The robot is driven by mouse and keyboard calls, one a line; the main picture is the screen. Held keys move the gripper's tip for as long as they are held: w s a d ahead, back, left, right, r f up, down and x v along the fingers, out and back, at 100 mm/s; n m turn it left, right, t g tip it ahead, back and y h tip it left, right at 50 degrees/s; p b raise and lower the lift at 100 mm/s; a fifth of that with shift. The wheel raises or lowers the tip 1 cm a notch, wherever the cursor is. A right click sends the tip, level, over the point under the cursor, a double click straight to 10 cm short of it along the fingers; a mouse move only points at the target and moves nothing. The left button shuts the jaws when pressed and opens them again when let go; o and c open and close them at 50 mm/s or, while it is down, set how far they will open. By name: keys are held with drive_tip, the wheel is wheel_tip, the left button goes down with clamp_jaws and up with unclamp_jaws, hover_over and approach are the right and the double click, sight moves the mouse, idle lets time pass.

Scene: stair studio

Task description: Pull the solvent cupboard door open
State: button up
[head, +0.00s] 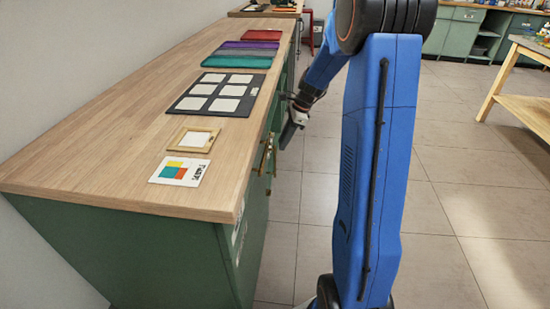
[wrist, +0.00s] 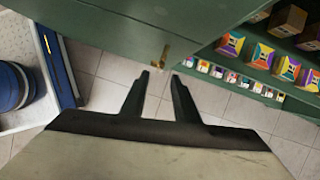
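The green cupboard (head: 185,262) stands under the wooden counter, with its front facing right in the head view. In the wrist view a green door panel (wrist: 120,28) fills the top, with a small brass handle (wrist: 163,57) near its lower edge. My gripper (wrist: 161,75) is open, its two dark fingers apart and pointing at the handle, with nothing visible between them. The fingertips appear just short of the handle; contact is not clear.
Right of the panel in the wrist view, green shelves hold colourful boxes (wrist: 259,57) and several small containers (wrist: 232,78). The counter (head: 105,155) bears a colour card (head: 180,171), a framed sample (head: 193,139) and a sample board (head: 217,94). A wooden table (head: 520,95) stands right; tiled floor between is clear.

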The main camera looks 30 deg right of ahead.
sight(275, 157)
drive_tip(key=x, duration=0.9)
clamp_jaws()
